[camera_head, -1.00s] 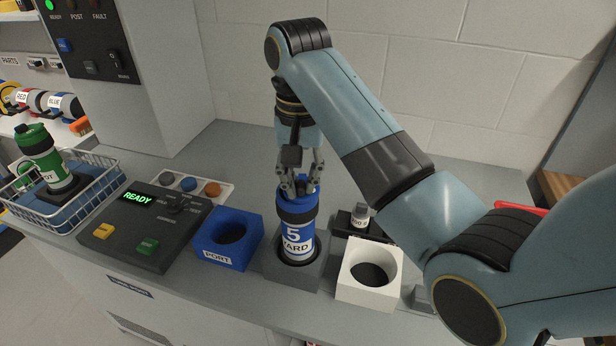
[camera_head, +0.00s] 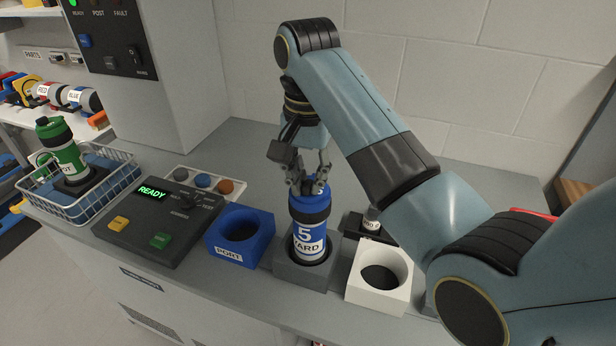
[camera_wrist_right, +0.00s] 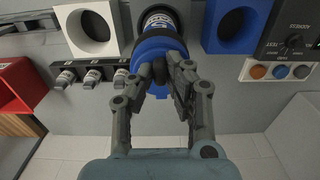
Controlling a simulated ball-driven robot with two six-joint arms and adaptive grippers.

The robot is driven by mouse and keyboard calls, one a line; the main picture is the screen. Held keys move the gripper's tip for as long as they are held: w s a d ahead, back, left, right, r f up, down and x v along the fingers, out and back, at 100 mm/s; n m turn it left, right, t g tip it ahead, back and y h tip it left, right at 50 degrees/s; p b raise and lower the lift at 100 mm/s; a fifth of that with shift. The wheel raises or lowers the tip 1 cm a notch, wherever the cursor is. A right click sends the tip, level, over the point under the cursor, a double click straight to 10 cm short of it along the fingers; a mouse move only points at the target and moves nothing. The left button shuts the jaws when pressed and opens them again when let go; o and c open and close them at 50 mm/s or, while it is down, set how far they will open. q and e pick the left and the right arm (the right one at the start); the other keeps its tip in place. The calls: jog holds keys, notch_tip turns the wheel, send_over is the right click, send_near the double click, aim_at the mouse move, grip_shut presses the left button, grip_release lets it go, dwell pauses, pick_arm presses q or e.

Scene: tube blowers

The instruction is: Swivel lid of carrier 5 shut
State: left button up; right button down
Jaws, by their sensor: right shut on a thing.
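Carrier 5 (camera_head: 309,238) is a blue and white cylinder with a dark band, labelled "5" and "YARD". It stands upright in a grey square holder (camera_head: 305,273) on the counter. Its blue lid (camera_head: 309,203) is at the top, directly under my right gripper (camera_head: 309,187). The right gripper is shut on a part of the blue lid; the right wrist view shows its fingers (camera_wrist_right: 168,78) close together against the lid (camera_wrist_right: 155,50). The fingers hide part of the lid, so I cannot tell how far it is swivelled. My left gripper is not in view.
A blue PORT block (camera_head: 240,236) stands left of the holder and a white block (camera_head: 379,276) right of it. A control panel (camera_head: 160,219) reads READY. A wire basket (camera_head: 80,187) with a green carrier (camera_head: 62,149) stands far left. Small bottles stand behind the white block.

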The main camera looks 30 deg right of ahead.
jog(key=c, duration=1.3)
grip_release()
